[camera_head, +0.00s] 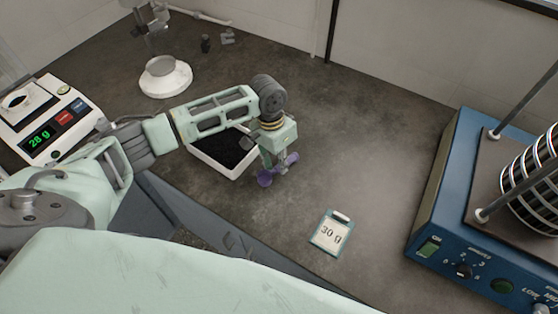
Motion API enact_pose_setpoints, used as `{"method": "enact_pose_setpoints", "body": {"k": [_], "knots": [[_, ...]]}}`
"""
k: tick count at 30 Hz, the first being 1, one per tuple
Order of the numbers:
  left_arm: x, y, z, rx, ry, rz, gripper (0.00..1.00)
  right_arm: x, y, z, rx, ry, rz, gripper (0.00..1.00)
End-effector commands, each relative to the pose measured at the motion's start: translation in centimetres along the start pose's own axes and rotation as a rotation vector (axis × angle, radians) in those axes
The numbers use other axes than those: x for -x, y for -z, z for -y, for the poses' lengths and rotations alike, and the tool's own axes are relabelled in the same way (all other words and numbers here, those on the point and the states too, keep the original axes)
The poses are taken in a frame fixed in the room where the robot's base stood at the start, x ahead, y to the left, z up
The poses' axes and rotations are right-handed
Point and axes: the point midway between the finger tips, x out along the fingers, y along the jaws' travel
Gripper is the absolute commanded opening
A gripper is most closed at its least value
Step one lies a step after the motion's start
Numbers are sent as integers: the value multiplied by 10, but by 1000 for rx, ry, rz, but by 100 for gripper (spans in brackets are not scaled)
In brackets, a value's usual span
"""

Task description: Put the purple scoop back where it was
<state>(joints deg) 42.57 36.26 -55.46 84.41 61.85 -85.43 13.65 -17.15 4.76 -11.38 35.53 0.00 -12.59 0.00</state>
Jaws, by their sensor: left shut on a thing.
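The purple scoop (265,180) is in my left gripper (281,167), which points down and is shut on it. The scoop's bowl shows at the left of the fingers and its other end at the right. The scoop is just right of a white tray (213,158) with black material in it. I cannot tell whether the scoop touches the bench. My left forearm hides part of the tray. My right gripper is out of view.
A scale (67,118) reading 28 g stands at the left. A white round-based stand (165,80) is at the back. A 30 g card (329,235) lies in front. The blue sieve shaker (433,190) fills the right. The bench (350,130) is clear between the arm and the shaker.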

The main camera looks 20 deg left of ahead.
Motion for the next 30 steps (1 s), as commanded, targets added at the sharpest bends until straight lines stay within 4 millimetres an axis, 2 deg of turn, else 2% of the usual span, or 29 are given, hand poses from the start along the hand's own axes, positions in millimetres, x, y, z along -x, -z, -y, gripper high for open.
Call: {"method": "enact_pose_setpoints", "body": {"k": [1, 8, 19, 23, 30], "knots": [[0, 0, 0, 0, 0, 0, 19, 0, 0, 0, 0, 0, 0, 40], [0, 0, 0, 0, 0, 0, 39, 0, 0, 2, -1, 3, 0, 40], [5, 0, 0, 0, 0, 0, 40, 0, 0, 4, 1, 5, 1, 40], [22, 2, 0, -1, 0, -4, 40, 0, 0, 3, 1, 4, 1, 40], [74, 1, 0, -1, 1, -3, 40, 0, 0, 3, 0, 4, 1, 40]]}}
